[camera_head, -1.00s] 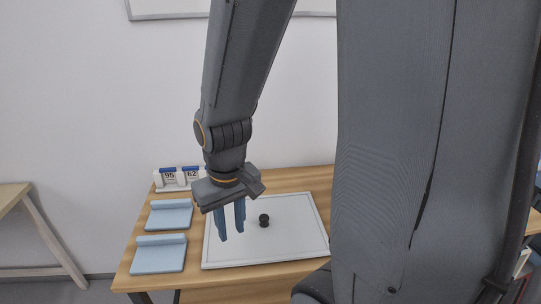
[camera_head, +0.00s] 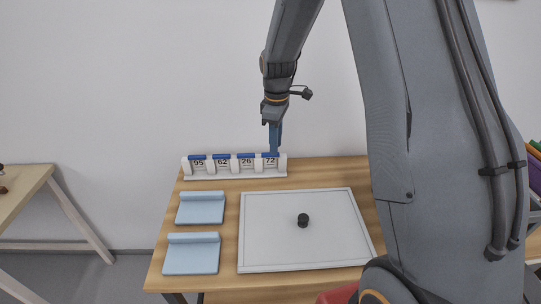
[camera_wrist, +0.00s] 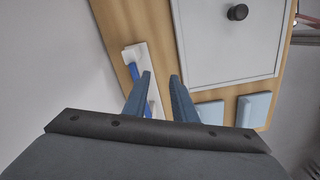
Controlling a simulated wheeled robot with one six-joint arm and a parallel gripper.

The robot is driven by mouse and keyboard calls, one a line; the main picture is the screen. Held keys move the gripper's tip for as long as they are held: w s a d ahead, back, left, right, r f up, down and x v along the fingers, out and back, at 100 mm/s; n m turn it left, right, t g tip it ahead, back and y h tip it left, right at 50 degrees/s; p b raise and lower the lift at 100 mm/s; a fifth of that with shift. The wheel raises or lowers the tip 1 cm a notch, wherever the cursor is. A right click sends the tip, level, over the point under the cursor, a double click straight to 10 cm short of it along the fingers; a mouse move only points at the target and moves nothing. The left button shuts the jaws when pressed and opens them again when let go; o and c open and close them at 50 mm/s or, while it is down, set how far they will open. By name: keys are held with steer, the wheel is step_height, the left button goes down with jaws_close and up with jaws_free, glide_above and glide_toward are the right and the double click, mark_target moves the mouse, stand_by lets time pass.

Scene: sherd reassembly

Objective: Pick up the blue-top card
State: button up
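Several white cards with blue tops stand in a row in a white rack (camera_head: 235,175) at the back of the table; they read 95 (camera_head: 198,163), 62 (camera_head: 222,163), 26 (camera_head: 246,162) and 72 (camera_head: 270,162). All have the same blue top. My gripper (camera_head: 274,150) points down at the 72 card, its tips near that card's top; I cannot tell whether they touch. In the wrist view my gripper (camera_wrist: 160,88) has its fingers apart, with nothing seen held. The rack (camera_wrist: 140,52) shows there beside and behind the left finger, which partly hides the blue tops.
A white-framed board (camera_head: 275,250) with a small black knob (camera_head: 303,220) lies mid-table. Two light-blue trays (camera_head: 201,208) (camera_head: 191,254) lie left of it. The wall is close behind the rack. Another table (camera_head: 25,185) stands at the left.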

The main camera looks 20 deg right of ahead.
mark_target(270, 161)
steer(key=w+f+n, duration=0.1)
steer(key=w, duration=0.1)
steer(key=w+f+n, duration=0.1)
steer(key=w, duration=0.1)
steer(key=w+f+n, duration=0.1)
steer(key=w+n, duration=0.1)
steer(key=shift+w+p, duration=0.3)
steer(key=shift+w+f+p, duration=0.1)
steer(key=shift+f+p, duration=1.1)
steer(key=shift+f, duration=2.7)
jaws_close()
